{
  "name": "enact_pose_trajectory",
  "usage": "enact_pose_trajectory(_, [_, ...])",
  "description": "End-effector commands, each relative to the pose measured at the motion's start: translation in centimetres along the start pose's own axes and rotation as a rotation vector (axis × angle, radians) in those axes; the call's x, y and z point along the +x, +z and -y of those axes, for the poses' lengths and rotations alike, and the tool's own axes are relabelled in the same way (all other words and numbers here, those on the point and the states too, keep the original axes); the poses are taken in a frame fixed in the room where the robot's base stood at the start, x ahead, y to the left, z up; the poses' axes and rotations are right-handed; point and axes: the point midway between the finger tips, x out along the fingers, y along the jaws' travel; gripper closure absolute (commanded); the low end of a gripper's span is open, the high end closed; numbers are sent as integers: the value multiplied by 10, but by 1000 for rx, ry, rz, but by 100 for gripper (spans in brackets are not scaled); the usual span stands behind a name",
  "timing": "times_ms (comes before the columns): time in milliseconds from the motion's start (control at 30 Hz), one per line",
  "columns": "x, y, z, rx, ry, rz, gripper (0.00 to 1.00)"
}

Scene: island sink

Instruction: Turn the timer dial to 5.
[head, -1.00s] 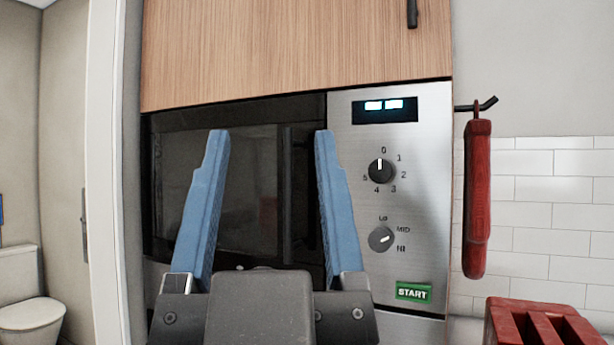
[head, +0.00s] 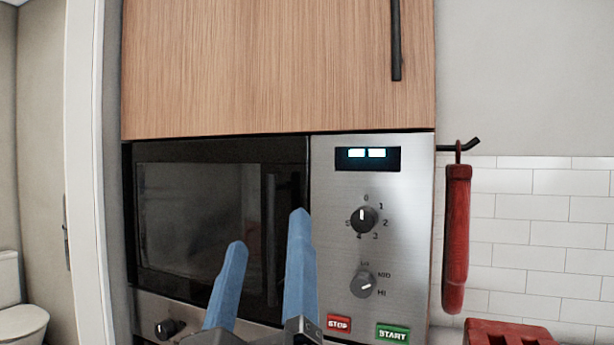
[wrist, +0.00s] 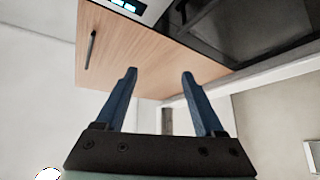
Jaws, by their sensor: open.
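The timer dial (head: 364,220) is a round black knob on the microwave's steel control panel, ringed by the numbers 0 to 5. Its white mark points up at 0. Below it is a power dial (head: 363,284) marked LO, MED and HI, with its mark toward HI. My gripper (head: 270,228) has two blue fingers, spread apart and empty. In the head view it is low and left of the timer dial, in front of the microwave door, touching nothing that I can see. In the wrist view the open fingers (wrist: 159,72) show against the wooden cabinet; the timer dial is out of that view.
The microwave (head: 210,220) sits under a wooden cabinet (head: 270,70) with a black handle. STOP (head: 339,323) and START (head: 393,334) buttons are low on the panel.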

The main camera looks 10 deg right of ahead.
Motion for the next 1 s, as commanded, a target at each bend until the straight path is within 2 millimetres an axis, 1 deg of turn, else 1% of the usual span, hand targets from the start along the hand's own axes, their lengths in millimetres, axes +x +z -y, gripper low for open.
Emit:
enact_pose_trajectory(33, [16, -8, -5, -133, -19, 58, 30])
enact_pose_trajectory(200, [30, 9, -2, -626, -108, 236, 30])
enact_pose_trajectory(367, [34, 20, -6, -1085, -245, 372, 30])
enact_pose_trajectory(400, [34, 22, -8, -1199, -286, 402, 30])
enact_pose_trajectory(500, [30, 26, -14, -1458, -390, 462, 30])
enact_pose_trajectory(600, [26, 28, -20, -1665, -485, 502, 30])
enact_pose_trajectory(700, [21, 30, -24, -1806, -555, 526, 30])
enact_pose_trajectory(800, [18, 32, -25, -1883, -595, 537, 30])
enact_pose_trajectory(900, [19, 36, -26, -1909, -607, 541, 30])
enact_pose_trajectory(1000, [27, 42, -27, -1911, -608, 544, 30])
